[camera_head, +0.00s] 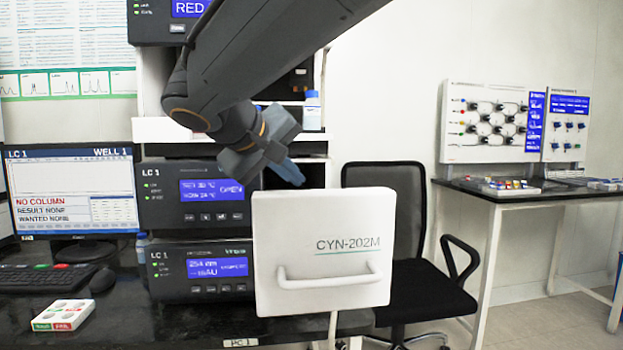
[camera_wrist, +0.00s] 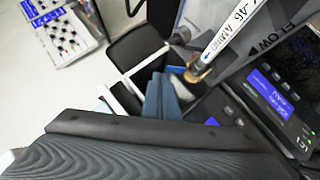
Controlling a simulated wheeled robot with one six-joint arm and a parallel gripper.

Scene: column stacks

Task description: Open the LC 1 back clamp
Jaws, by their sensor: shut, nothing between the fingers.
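The LC 1 column module (camera_head: 190,195) shows OPEN on its blue display. Its white door (camera_head: 325,255), marked CYN-202M, stands swung open towards the camera. My gripper (camera_head: 292,178) is at the module's right side, above and behind the door, with blue fingers shut and empty. In the wrist view my gripper (camera_wrist: 160,98) is beside a white labelled column (camera_wrist: 228,35) with a brass-coloured end. The column lies along a grey panel (camera_wrist: 268,42) marked FLOW. I cannot make out the back clamp clearly or tell whether the fingers touch anything.
A second module (camera_head: 200,270) sits below. The LC 1 monitor (camera_head: 72,190) reads NO COLUMN. A black chair (camera_head: 425,285) stands to the right, and a side bench (camera_head: 540,190) with a valve panel (camera_head: 493,122) is farther right.

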